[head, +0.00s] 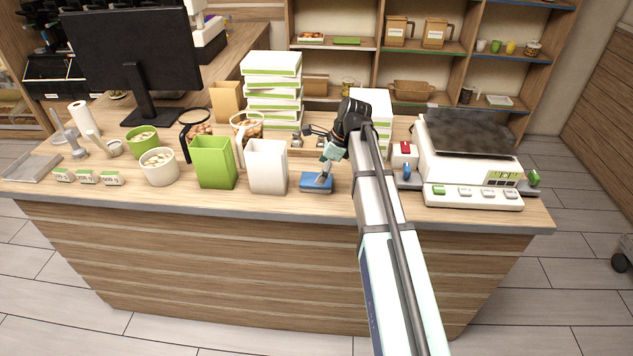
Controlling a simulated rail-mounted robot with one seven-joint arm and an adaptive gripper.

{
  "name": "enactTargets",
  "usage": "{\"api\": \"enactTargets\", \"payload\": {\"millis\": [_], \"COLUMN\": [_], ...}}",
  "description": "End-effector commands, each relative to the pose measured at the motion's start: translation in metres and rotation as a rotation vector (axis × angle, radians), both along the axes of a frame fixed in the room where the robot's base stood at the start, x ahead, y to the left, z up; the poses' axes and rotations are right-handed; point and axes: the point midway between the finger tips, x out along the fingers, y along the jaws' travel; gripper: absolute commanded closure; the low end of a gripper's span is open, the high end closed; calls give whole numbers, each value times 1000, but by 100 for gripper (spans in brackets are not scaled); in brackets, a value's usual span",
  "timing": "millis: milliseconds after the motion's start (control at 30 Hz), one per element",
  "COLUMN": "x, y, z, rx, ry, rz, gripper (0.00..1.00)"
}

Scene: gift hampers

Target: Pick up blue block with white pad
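A blue block (312,187) lies flat on the counter near its front edge, right of the white paper bag. A pale patch shows on its top, but it is too small to tell whether this is a white pad. My gripper (322,179) points down at the block from above, with its fingertips at or just over the top. My arm comes in from the lower right and bends at a black wrist. The fingers are too small to tell whether they are open or shut, or touching the block.
The white bag (267,167) and green bag (214,162) stand left of the block. A white scale (470,190) stands at the right. Stacked white-and-green boxes (272,66) stand behind. The wooden counter (375,209) has narrow free room along its front edge.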

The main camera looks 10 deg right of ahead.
Motion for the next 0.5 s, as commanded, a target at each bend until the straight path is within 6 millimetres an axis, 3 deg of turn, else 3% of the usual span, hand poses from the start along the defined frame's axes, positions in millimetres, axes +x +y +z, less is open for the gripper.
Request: {"api": "enactTargets", "payload": {"millis": [300, 500], "x": [4, 5], "y": [13, 15], "z": [-31, -40], "rx": [0, 0], "ry": [3, 0], "rz": [1, 0], "gripper": [0, 0]}}
